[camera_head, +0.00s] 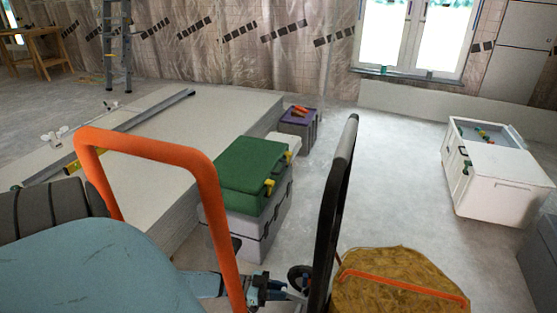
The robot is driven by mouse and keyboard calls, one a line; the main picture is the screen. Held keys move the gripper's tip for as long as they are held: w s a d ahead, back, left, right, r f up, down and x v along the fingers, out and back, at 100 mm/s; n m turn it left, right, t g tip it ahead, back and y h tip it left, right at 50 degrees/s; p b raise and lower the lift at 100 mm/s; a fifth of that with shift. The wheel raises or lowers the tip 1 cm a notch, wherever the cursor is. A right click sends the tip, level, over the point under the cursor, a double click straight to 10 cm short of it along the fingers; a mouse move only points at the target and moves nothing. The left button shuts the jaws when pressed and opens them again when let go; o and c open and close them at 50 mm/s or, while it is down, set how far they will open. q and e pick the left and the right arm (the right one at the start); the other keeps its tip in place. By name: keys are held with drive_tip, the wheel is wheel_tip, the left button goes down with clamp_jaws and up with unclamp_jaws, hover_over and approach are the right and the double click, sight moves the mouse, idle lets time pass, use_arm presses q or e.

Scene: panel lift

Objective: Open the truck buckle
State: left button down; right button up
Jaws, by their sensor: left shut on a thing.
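A hand truck stands in front of me, with an orange tube frame (205,190) at left and a black upright bar (338,200) right of it. A brown bundle (390,290) stands at the bottom right, with an orange strap (405,286) across it. My left gripper (290,295) reaches in low between the orange tube and the black bar. It is shut on a small part there, which looks like the truck buckle; the part is mostly hidden by the fingers. My right gripper is not in view.
A green case (250,165) on a grey box (262,213) stands behind the orange tube. A stack of white panels (200,120) fills the left middle. A white cabinet (500,178) stands at right. The grey floor between them is clear.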

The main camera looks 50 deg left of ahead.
use_arm(q)
drive_tip(key=shift+w+a+r+t, duration=0.3)
drive_tip(key=shift+w+a, duration=0.4)
drive_tip(key=shift+w, duration=0.05)
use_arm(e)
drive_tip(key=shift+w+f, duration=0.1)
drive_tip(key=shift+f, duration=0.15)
use_arm(q)
drive_tip(key=c, duration=1.1)
unclamp_jaws()
drive_tip(key=shift+f, duration=0.1)
drive_tip(key=shift+o, duration=0.2)
drive_tip(key=shift+w, duration=0.1)
drive_tip(key=shift+d, duration=0.15)
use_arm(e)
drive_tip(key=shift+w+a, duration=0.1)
use_arm(q)
drive_tip(key=shift+d, duration=0.1)
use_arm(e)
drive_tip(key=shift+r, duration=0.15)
use_arm(q)
wheel_tip(320, 180, up, 20)
drive_tip(key=p, duration=0.9)
drive_tip(key=shift+s, duration=0.25)
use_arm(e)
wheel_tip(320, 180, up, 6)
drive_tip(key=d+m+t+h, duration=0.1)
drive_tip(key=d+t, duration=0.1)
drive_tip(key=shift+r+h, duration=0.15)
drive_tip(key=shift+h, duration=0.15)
